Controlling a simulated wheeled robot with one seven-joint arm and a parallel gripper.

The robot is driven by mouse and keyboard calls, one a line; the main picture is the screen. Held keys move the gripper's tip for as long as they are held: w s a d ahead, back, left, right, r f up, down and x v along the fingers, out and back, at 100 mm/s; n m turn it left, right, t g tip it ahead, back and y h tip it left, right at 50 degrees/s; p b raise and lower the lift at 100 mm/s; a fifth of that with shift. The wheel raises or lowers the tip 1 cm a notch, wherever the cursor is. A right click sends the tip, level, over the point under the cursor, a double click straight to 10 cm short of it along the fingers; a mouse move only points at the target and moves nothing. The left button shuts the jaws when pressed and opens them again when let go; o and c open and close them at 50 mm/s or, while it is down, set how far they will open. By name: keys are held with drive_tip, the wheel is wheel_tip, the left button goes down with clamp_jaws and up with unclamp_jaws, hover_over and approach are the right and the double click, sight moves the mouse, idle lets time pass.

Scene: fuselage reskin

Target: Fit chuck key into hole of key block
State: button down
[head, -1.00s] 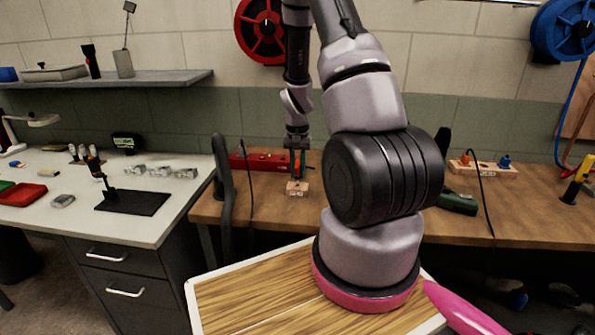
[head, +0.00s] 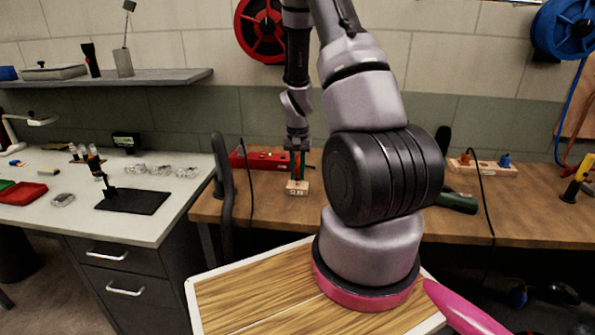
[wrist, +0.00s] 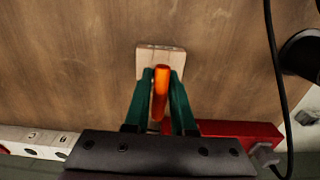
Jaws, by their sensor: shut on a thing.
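My gripper (head: 297,168) points down over the wooden bench. Its green fingers are shut on the chuck key (wrist: 161,88), whose orange part shows between them in the wrist view. The pale wooden key block (head: 297,188) lies on the bench directly under the fingers; in the wrist view the block (wrist: 148,62) shows behind and around the fingertips. The hole and the lower end of the key are hidden, so I cannot tell whether the key is in the hole.
A red case (head: 262,158) lies on the bench behind and left of the block. A dark cable (head: 248,185) rises to the left. A wooden holder with coloured items (head: 487,166) stands to the right. The bench around the block's front is clear.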

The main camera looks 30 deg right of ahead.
drive_tip(key=shift+f, duration=0.9)
drive_tip(key=c, duration=0.7)
unclamp_jaws()
drive_tip(key=shift+r, duration=2.55)
